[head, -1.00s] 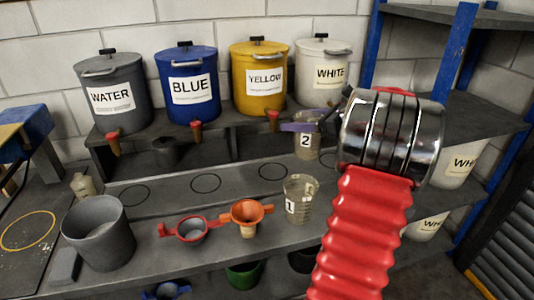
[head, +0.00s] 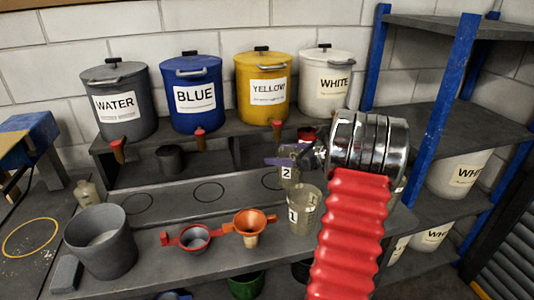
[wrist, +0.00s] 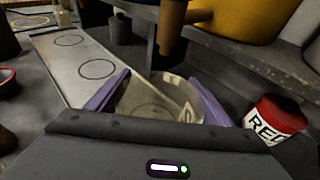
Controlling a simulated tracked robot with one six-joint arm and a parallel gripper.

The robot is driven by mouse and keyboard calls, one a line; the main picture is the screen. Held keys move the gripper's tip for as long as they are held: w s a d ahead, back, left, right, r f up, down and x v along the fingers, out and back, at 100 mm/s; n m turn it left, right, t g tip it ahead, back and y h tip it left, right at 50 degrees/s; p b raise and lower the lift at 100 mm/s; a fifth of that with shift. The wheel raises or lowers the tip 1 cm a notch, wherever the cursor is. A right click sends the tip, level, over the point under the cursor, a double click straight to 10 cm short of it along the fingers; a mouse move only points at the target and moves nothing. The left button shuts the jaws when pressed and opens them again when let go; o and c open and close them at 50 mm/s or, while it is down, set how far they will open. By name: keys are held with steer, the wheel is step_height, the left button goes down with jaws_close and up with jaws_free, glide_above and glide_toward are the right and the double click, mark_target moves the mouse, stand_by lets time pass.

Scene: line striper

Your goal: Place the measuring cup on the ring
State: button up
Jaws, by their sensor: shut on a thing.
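My gripper (head: 284,160), with purple fingers, is shut on a clear measuring cup labelled 2 (head: 287,174). The cup also shows between the fingers in the wrist view (wrist: 158,100). It is roughly upright at the right part of the grey strip; I cannot tell if its base touches. Thin black rings are drawn along the strip: a left ring (head: 138,204), a middle ring (head: 208,192) and a right ring (head: 264,182), partly hidden by the cup. Two rings show empty in the wrist view, the nearer one (wrist: 97,69) left of the cup. Another measuring cup labelled 1 (head: 302,212) stands in front.
Orange (head: 249,226) and red (head: 192,238) funnels and a grey bucket (head: 100,241) line the front. Paint drums, such as the yellow one (head: 263,105), stand on the raised shelf with taps hanging down. A red-lidded container (wrist: 277,122) is close right of my gripper.

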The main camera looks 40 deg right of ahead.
steer(key=shift+w+a, duration=0.2)
steer(key=shift+w, duration=0.7)
steer(key=shift+w+a, duration=0.1)
steer(key=shift+w, duration=0.25)
steer(key=x, duration=0.3)
steer(key=shift+w+f, duration=0.15)
steer(key=shift+f, duration=0.1)
steer(key=o, duration=1.3)
steer(key=shift+o, duration=0.2)
